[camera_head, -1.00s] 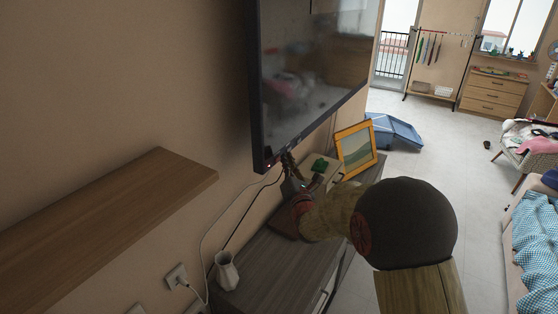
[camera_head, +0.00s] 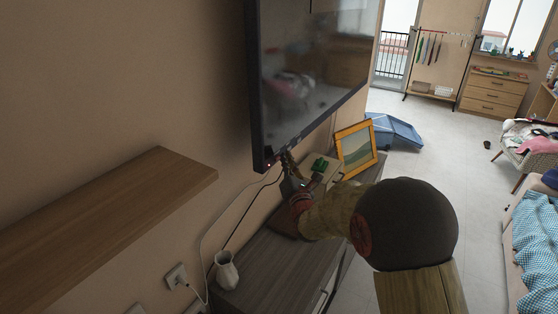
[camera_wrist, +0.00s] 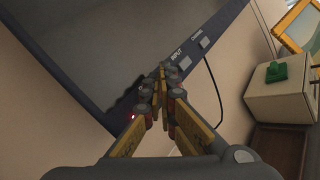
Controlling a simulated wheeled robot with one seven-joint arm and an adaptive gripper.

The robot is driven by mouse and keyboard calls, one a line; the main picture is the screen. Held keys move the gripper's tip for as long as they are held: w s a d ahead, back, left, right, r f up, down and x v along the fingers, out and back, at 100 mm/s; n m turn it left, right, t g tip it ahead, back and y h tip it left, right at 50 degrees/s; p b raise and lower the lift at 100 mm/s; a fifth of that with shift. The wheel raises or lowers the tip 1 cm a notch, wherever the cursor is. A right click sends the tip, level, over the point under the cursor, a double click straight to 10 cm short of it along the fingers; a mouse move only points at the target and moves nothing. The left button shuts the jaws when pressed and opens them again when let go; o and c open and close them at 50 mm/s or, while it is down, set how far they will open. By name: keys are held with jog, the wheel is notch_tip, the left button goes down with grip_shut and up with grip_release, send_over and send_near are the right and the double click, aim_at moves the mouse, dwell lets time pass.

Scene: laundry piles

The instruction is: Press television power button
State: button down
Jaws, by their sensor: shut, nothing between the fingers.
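The television (camera_head: 313,80) hangs on the wall, its dark screen facing right. Its lower bezel shows in the wrist view (camera_wrist: 203,50), with small buttons and "INPUT" and "CHANNEL" lettering. A small red light (camera_wrist: 132,116) glows at the bezel's lower left; it also shows in the head view (camera_head: 269,165). My gripper (camera_head: 286,158) is at the television's bottom edge, shut and empty. In the wrist view my gripper's fingertips (camera_wrist: 161,72) overlap the bezel between the red light and the INPUT button. They hide that part, so the power button cannot be made out, nor whether they touch.
A wooden shelf (camera_head: 110,215) juts from the wall at left. Below the television, a grey cabinet (camera_head: 275,265) holds a white vase (camera_head: 227,270), a picture frame (camera_head: 356,150) and a box with a green item (camera_head: 320,164). Cables hang along the wall.

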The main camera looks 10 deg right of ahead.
jog(key=shift+w+a+b, duration=0.25)
jog(key=shift+b, duration=0.05)
dwell(0.6)
jog(key=shift+s+d+b, duration=0.35)
jog(key=shift+b, duration=0.35)
jog(key=s+d+b, duration=0.3)
jog(key=s+d, duration=0.1)
jog(key=shift+s, duration=0.15)
dwell(0.4)
jog(key=shift+d, duration=0.1)
dwell(0.9)
